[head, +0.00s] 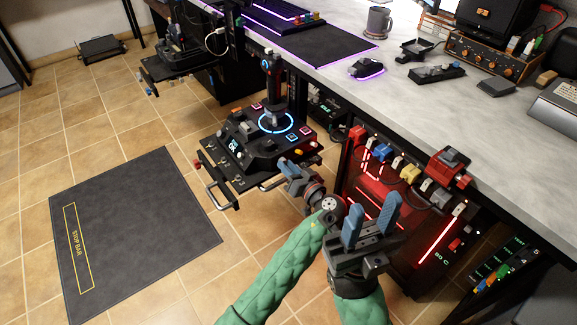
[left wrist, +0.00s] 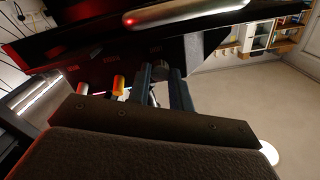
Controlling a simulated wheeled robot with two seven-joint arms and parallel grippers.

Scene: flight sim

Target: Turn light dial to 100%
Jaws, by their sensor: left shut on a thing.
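The black flight-stick panel (head: 245,165) hangs at the desk's front edge, with a joystick, a lit blue ring, and several buttons and knobs. My left gripper (head: 284,167) is at the panel's near right edge. In the left wrist view its two fingers (left wrist: 163,85) point up under a dark panel, shut on a small dark part between them. That part is mostly hidden, and I cannot read any marking or percentage on it. My right gripper (head: 370,222) is open and empty, in front of the desk.
The grey desk (head: 460,120) fills the right side, with a mug (head: 379,22) and a radio unit (head: 490,58) on it. A red-lit unit with colored switches (head: 400,170) is under its edge, near my right gripper. A dark mat (head: 135,225) lies on the tiled floor.

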